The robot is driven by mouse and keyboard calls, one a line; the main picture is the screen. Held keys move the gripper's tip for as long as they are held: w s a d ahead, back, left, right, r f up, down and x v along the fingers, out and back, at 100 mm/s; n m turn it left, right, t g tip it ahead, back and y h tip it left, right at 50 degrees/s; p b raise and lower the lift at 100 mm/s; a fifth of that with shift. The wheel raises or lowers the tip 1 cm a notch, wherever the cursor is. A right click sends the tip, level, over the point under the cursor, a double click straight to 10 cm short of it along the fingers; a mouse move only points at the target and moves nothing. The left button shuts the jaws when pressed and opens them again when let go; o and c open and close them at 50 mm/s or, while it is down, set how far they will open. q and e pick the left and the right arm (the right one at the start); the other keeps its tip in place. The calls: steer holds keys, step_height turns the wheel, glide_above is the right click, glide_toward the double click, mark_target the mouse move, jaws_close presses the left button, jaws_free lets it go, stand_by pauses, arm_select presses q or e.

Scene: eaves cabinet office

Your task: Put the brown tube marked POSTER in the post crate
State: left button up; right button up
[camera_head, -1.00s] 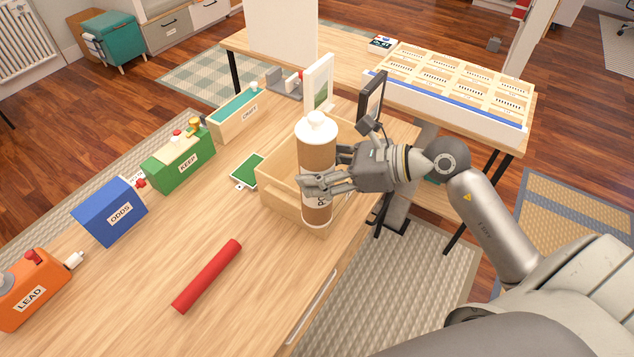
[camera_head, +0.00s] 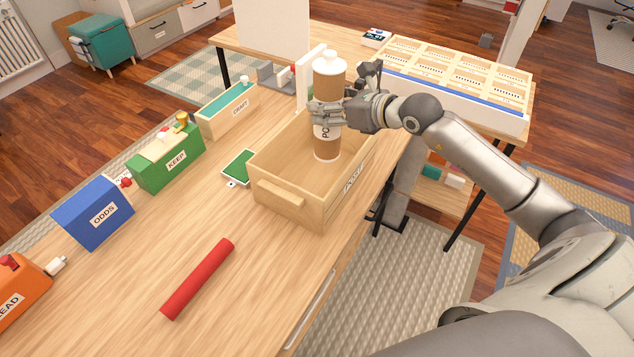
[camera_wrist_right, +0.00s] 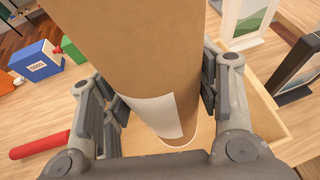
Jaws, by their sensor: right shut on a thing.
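The brown tube (camera_head: 327,143) stands upright with a white cap on top and a white label partly hidden by my fingers. My right gripper (camera_head: 327,112) is shut around its middle. The tube also fills the middle of the right wrist view (camera_wrist_right: 135,50), between the two fingers (camera_wrist_right: 160,100). The post crate (camera_head: 290,208) is an open wooden box with a label on its right side and a handle on its front. The tube's lower end shows inside the crate's outline, over its far part; I cannot tell whether it touches the floor. My left gripper is not in view.
A red tube (camera_head: 198,278) lies on the table in front. Blue (camera_head: 92,212), green (camera_head: 165,160) and orange (camera_head: 22,290) boxes and a craft box (camera_head: 228,110) line the left edge. A green card (camera_head: 239,167) lies left of the crate. Frames stand behind it.

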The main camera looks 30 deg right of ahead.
mark_target(337, 148)
step_height(337, 148, down, 12)
steer(key=shift+r+p, duration=0.15)
steer(key=shift+p, duration=0.3)
steer(key=shift+f, duration=0.2)
steer(key=o, duration=1.1)
steer(key=shift+c, duration=0.2)
steer(key=shift+r, duration=0.1)
steer(key=shift+r, duration=0.15)
steer(key=v, duration=0.7)
steer(key=shift+v, duration=2.45)
